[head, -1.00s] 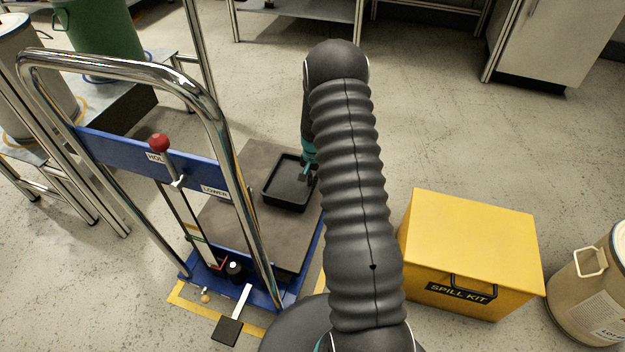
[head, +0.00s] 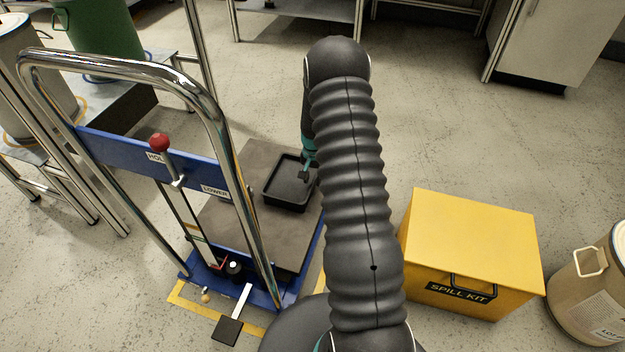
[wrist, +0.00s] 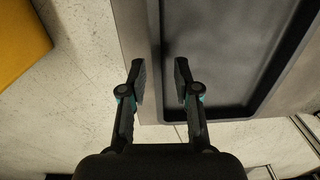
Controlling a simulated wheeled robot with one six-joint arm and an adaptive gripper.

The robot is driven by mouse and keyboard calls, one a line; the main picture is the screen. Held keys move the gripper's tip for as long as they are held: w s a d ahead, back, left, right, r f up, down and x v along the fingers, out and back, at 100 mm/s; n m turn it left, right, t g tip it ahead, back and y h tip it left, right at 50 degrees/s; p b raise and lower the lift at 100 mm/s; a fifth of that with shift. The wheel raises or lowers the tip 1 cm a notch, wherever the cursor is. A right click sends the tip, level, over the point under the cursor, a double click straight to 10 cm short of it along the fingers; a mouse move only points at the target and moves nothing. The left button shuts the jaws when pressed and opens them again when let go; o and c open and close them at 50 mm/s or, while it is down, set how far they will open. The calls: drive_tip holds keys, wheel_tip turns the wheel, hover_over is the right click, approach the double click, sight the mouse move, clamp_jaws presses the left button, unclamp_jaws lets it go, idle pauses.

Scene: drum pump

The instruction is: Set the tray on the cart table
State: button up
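The black tray (head: 286,206) lies flat on the grey-brown cart table (head: 235,230), near its far right edge. In the wrist view the tray (wrist: 215,108) fills the upper right, with the bare table top (wrist: 133,30) beside its left rim. My gripper (head: 306,175) is at the tray's right side in the head view. In the wrist view the two fingers of my gripper (wrist: 160,80) are apart, one on each side of the tray's rim, with visible gaps to it. The arm partly hides the tray's right side in the head view.
The cart's chrome handle (head: 215,105) and blue crossbar (head: 120,153) with a red-knobbed lever (head: 159,142) rise left of the table. A yellow spill kit box (head: 470,235) and a beige drum (head: 590,290) stand right. Open floor lies beyond the cart.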

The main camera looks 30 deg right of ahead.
wheel_tip(320, 180, up, 11)
drive_tip(key=s+a+r+n+t, duration=0.1)
drive_tip(key=s+a+r, duration=0.25)
drive_tip(key=r, duration=0.35)
drive_tip(key=s+a+r+n+t, duration=0.1)
drive_tip(key=s+a+r+n, duration=0.2)
drive_tip(key=r, duration=0.4)
drive_tip(key=s+a+r, duration=0.4)
drive_tip(key=r, duration=0.3)
drive_tip(key=s+a+r+n+t, duration=0.1)
drive_tip(key=s+a+r+n, duration=0.1)
drive_tip(key=s, duration=0.8)
drive_tip(key=s+a+r+n+t, duration=0.2)
drive_tip(key=s+a+r, duration=0.3)
drive_tip(key=s, duration=0.6)
drive_tip(key=shift+s+a+r+n, duration=0.15)
drive_tip(key=shift+a+n, duration=0.35)
drive_tip(key=shift+a, duration=0.35)
